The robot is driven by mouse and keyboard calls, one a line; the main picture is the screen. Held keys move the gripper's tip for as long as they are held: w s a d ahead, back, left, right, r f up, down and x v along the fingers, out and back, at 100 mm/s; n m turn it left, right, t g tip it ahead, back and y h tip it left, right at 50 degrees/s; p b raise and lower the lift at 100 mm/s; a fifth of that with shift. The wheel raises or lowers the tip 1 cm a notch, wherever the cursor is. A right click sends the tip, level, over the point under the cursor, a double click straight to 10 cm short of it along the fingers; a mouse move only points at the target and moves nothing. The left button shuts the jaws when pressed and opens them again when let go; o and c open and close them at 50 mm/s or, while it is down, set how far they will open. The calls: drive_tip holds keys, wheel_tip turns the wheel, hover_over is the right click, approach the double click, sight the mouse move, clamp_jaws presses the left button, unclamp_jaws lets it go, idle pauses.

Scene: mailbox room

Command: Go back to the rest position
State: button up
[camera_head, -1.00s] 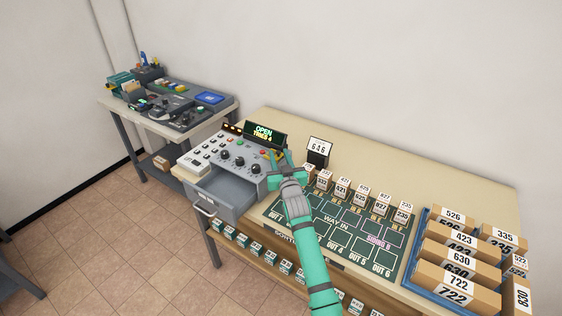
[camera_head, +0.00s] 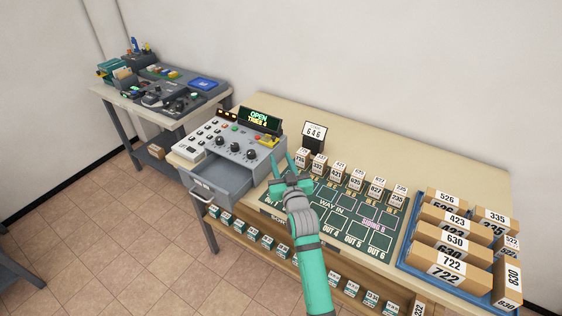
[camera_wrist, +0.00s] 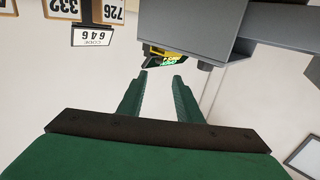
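My gripper (camera_head: 283,166) is teal with a grey wrist. In the head view it is above the front left part of the green sorting mat, just right of the open drawer of the grey control console (camera_head: 228,146). In the wrist view its two green fingers (camera_wrist: 158,82) stand apart with nothing between them. The console's display (camera_head: 260,120) reads "OPEN" and "TRIES 4". The console's drawer (camera_head: 216,183) is pulled out and looks empty.
Several small numbered boxes (camera_head: 340,171) stand along the mat's back edge. A sign reading 646 (camera_head: 314,132) is behind them. A blue tray (camera_head: 408,262) of larger numbered boxes is at the right. A second table (camera_head: 112,99) with equipment stands at the far left.

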drive_tip(key=shift+a, duration=0.1)
drive_tip(key=s+a+f+m+h, duration=0.1)
drive_tip(key=s+a+f+m, duration=0.2)
drive_tip(key=s, duration=0.6)
drive_tip(key=s+a+f+m+h, duration=0.2)
drive_tip(key=s+f, duration=0.4)
drive_tip(key=s, duration=0.4)
drive_tip(key=s+a+f+m+h, duration=0.1)
drive_tip(key=s+a+f+m, duration=0.2)
drive_tip(key=s, duration=0.6)
drive_tip(key=s+d+n+g, duration=0.1)
drive_tip(key=s+d, duration=0.3)
drive_tip(key=s, duration=1.1)
drive_tip(key=s+d+n+g, duration=0.1)
drive_tip(key=s+d+n, duration=0.3)
drive_tip(key=s, duration=1.1)
drive_tip(key=shift+s+d+r, duration=0.15)
drive_tip(key=shift+s+d, duration=0.15)
